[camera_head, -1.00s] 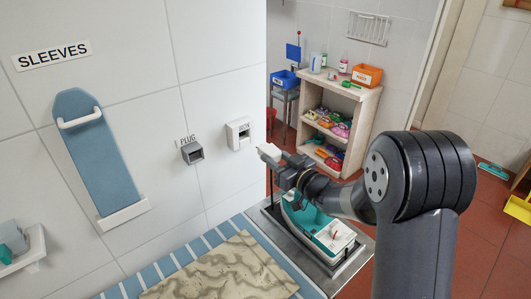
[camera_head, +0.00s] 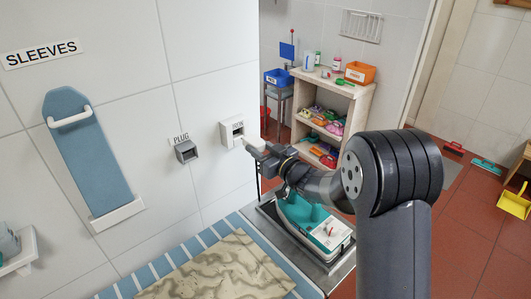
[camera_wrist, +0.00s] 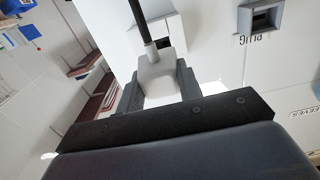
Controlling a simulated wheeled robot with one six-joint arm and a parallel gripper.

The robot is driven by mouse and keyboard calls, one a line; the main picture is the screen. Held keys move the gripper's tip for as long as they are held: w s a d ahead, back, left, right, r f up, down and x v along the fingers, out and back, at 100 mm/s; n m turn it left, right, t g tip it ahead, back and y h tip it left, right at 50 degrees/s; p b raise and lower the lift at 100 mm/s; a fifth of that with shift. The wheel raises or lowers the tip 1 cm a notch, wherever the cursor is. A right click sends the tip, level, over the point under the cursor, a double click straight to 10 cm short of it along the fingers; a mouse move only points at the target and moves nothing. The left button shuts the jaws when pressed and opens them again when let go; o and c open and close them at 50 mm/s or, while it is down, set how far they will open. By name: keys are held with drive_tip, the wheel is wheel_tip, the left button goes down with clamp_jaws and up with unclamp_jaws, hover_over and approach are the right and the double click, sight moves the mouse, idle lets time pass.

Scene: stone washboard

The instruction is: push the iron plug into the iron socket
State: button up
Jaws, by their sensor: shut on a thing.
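The iron plug (camera_head: 254,145) is a small white block, and my gripper (camera_head: 270,155) is shut on it. In the wrist view the plug (camera_wrist: 160,74) sits between the fingers with a black cable at its end. The iron socket (camera_head: 227,136) is a white box on the tiled wall, with a dark opening and a small label. The plug is just to the right of the socket's opening in the head view. I cannot tell whether they touch. In the wrist view the socket (camera_wrist: 168,26) is partly hidden behind the plug and cable.
A grey holder (camera_head: 187,151) under the word PLUG is on the wall left of the socket. Below are a striped board with a patterned cloth (camera_head: 222,268) and a teal and white iron (camera_head: 320,229) on a metal tray. A shelf (camera_head: 352,105) stands behind.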

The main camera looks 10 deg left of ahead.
sight(247, 139)
drive_tip(key=shift+w+a, duration=0.4)
drive_tip(key=shift+a, duration=0.1)
drive_tip(key=shift+b, duration=0.45)
idle(1.4)
drive_tip(key=shift+x, duration=2.35)
drive_tip(key=o, duration=1.3)
drive_tip(key=shift+c, duration=0.2)
drive_tip(key=b+v, duration=0.2)
drive_tip(key=v, duration=0.8)
drive_tip(key=shift+s+d, duration=0.25)
drive_tip(key=shift+d, duration=0.05)
drive_tip(key=shift+w, duration=0.1)
